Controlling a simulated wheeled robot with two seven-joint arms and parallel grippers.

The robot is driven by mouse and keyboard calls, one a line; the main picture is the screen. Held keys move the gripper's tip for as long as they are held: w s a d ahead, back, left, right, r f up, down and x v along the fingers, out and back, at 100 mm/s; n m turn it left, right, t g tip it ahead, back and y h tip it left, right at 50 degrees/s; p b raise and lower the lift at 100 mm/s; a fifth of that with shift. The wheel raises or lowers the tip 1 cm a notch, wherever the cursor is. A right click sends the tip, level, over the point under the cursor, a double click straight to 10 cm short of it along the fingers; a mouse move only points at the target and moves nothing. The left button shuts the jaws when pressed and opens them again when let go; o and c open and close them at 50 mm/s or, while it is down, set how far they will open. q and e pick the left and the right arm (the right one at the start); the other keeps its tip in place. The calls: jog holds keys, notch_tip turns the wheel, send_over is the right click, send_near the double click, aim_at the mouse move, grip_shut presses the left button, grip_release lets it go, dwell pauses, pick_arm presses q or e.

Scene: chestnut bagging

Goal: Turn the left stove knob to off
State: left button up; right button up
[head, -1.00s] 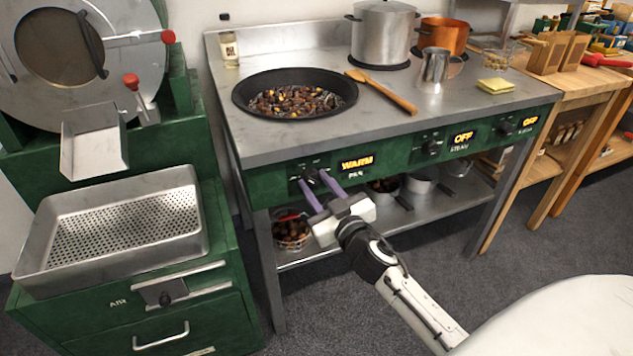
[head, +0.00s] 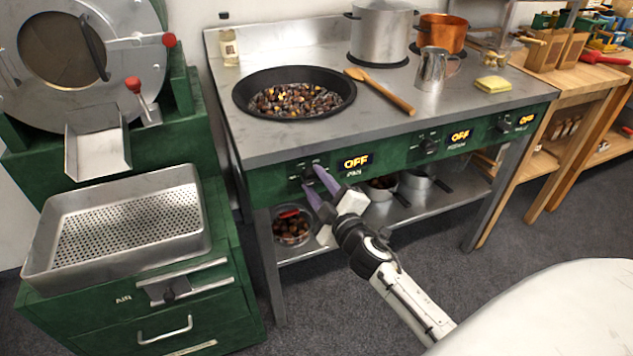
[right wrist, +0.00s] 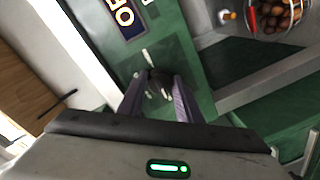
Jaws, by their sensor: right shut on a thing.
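The left stove knob (head: 308,173) is on the green front panel, below the pan of chestnuts. The display (head: 355,162) beside it reads OFF, with the label PAN under it. My right gripper (head: 317,179) reaches up to the panel, its purple fingers shut on the knob. In the right wrist view the dark knob (right wrist: 158,82) sits between the fingertips, partly hidden by them. The OFF display also shows at the top of the right wrist view (right wrist: 124,14). My left gripper is not in view.
A black pan of chestnuts (head: 262,83) sits on the stove, with a wooden spoon (head: 385,93) to its right. Two other knobs (head: 429,146) (head: 504,124) have OFF displays. A bowl of chestnuts (head: 291,228) is on the shelf below. A perforated tray (head: 50,262) stands left.

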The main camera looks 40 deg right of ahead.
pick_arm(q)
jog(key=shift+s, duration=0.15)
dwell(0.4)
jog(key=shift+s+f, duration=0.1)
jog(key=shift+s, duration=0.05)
pick_arm(e)
jog(key=o, duration=1)
jog(key=shift+o, duration=0.2)
jog(key=shift+s, duration=0.1)
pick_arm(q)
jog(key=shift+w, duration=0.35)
pick_arm(e)
jog(key=v, duration=1)
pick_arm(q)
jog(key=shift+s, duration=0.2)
pick_arm(e)
jog(key=shift+s+a+f, duration=0.1)
jog(key=shift+a+f, duration=0.05)
